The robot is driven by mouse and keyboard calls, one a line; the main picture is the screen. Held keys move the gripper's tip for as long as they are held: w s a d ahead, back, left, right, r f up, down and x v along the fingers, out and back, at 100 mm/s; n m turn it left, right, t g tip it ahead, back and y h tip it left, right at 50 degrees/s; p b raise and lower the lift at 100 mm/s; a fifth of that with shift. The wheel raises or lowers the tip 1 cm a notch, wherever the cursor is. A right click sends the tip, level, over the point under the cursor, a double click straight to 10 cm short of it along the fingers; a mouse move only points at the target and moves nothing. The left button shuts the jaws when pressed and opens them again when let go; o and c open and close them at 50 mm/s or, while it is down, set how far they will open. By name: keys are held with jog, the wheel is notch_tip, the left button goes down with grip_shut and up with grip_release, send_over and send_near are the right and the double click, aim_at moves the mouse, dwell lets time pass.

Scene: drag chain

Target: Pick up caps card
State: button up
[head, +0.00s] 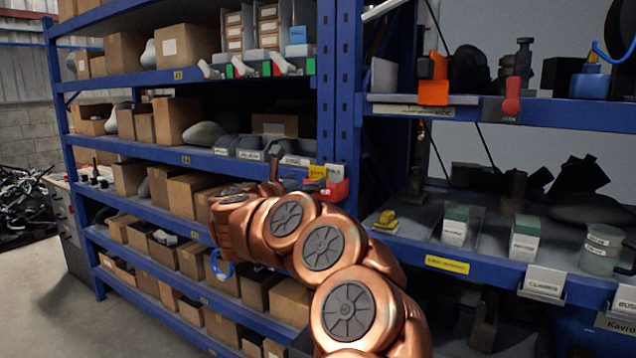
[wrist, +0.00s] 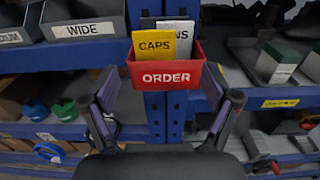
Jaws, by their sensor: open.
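The caps card is yellow with the word CAPS (wrist: 155,44) and stands upright in a red bin marked ORDER (wrist: 166,76). A second, pale card (wrist: 178,30) with partly hidden lettering stands beside and behind it. In the head view the caps card (head: 317,172) shows small above the red bin (head: 337,190) at the blue rack post. My gripper (wrist: 160,92) is open and empty, its two fingers spread to either side of the red bin in the wrist view, apart from the card. In the head view my arm partly hides the area below the bin.
A grey bin marked WIDE (wrist: 84,27) stands left of the red bin. A blue post (wrist: 165,118) is below it. Green-topped white boxes (head: 455,226) stand on the right shelf, and cardboard boxes (head: 190,192) fill the left shelves.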

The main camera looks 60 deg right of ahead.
aim_at(317, 172)
jog(key=shift+d+r+p, duration=0.15)
jog(key=shift+d+p, duration=0.25)
jog(key=shift+d, duration=0.75)
jog(key=shift+w+d+r+p, duration=0.15)
jog(key=shift+w+d+p, duration=0.1)
jog(key=shift+d+p, duration=0.6)
jog(key=shift+w+d+r+p, duration=0.1)
jog(key=shift+w+d+p, duration=0.3)
jog(key=shift+d, duration=0.65)
jog(key=shift+s+d+f+p, duration=0.15)
jog(key=shift+d+p, duration=0.2)
jog(key=shift+d, duration=0.45)
jog(key=c, duration=1)
jog(key=shift+c, duration=0.2)
